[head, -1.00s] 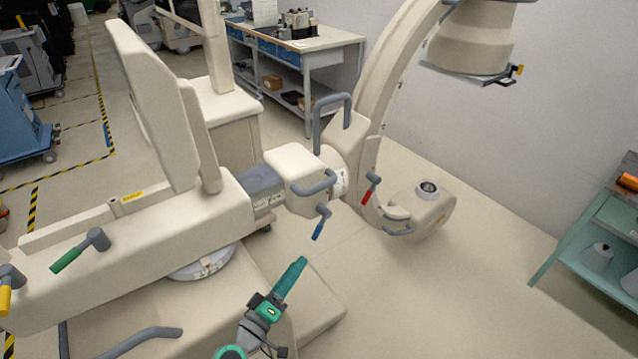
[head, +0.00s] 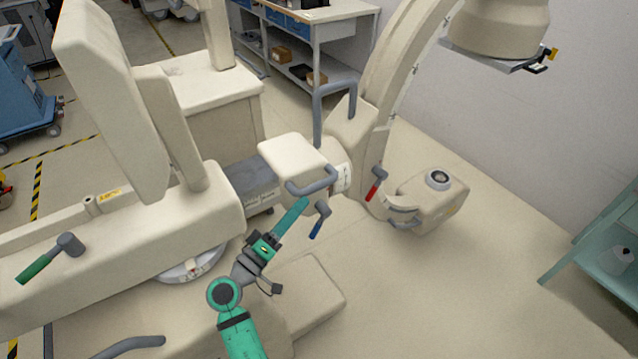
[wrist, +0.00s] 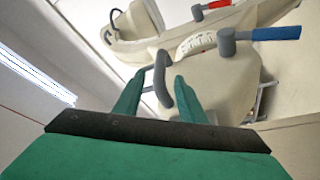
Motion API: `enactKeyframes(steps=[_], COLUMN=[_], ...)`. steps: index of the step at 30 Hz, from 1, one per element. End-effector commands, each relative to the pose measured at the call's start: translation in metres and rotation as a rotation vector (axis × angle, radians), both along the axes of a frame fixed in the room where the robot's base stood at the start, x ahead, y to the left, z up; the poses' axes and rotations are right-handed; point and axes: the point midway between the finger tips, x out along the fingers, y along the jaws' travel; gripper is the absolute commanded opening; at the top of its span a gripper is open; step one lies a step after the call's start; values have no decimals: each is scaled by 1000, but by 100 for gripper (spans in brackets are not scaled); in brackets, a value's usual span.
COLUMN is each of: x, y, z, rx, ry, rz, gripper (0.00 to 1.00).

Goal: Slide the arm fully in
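The cream C-arm machine has a horizontal arm ending in a block (head: 292,152). A dark grey sliding section (head: 252,181) is exposed between this block and the machine body (head: 150,225). A grey bar handle (head: 320,183) is on the block's front; it also shows in the wrist view (wrist: 161,82). My gripper (head: 304,202) is just in front of and below this handle. In the wrist view my gripper (wrist: 160,85) is open, with the grey handle between or just beyond its green fingertips. I cannot tell if they touch it.
A blue-tipped lever (head: 320,222) hangs close to my gripper, right of it. A red-tipped lever (head: 375,185) is farther right. A green-tipped lever (head: 45,262) is on the body. A teal shelf (head: 600,245) stands at right. The floor between is clear.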

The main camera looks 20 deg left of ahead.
Motion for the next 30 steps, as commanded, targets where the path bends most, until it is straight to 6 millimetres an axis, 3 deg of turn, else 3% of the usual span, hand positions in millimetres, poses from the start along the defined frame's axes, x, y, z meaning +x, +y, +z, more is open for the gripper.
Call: enactKeyframes(steps=[15,30], x=[68,82], y=[-25,-31], z=[16,19], rx=[2,0], ry=[0,0], rz=[-4,-5], gripper=[37,37])
